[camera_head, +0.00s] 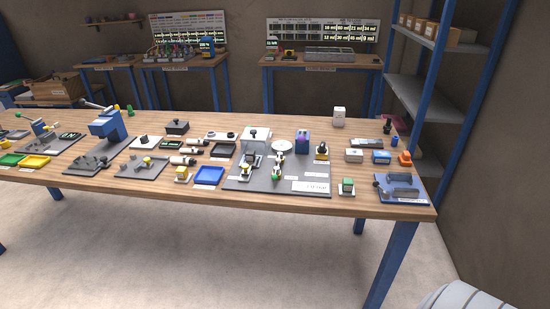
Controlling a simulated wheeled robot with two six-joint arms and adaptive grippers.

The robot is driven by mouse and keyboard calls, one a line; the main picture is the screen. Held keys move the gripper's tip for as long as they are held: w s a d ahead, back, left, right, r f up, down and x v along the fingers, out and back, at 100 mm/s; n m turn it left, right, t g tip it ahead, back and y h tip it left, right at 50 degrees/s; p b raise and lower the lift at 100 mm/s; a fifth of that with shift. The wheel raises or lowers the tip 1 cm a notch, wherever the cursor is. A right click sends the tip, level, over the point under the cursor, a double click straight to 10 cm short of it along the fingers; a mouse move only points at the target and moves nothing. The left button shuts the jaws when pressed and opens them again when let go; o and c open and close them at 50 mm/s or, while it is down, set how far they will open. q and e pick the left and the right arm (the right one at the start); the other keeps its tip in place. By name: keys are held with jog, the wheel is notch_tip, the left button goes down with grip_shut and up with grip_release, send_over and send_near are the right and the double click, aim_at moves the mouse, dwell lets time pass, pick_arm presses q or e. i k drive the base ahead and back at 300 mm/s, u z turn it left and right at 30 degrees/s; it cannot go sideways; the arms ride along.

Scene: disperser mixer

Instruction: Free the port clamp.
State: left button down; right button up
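A long wooden workbench (330,203) carries many small devices. I cannot tell for sure which one is the port clamp. A dark grey board (238,184) right of centre holds a white block with a black knob (254,138), a pale round disc (280,147), a purple-blue block (302,143) and small green and yellow fittings. A blue plate with grey parts (402,187) lies at the bench's right end. A blue stand on a grey base (107,126) stands at the left. Neither of my grippers is in view.
A blue tray (209,175), yellow tray (34,162) and green-topped block (347,186) sit near the front edge. An orange piece (405,158) is at the right. Blue-posted shelving (425,93) stands behind right. Two benches stand along the back wall. The floor (200,250) in front is clear.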

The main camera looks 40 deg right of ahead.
aim_at(246, 167)
jog(key=z, duration=1.2)
jog(key=i, duration=0.1)
jog(key=z, duration=0.15)
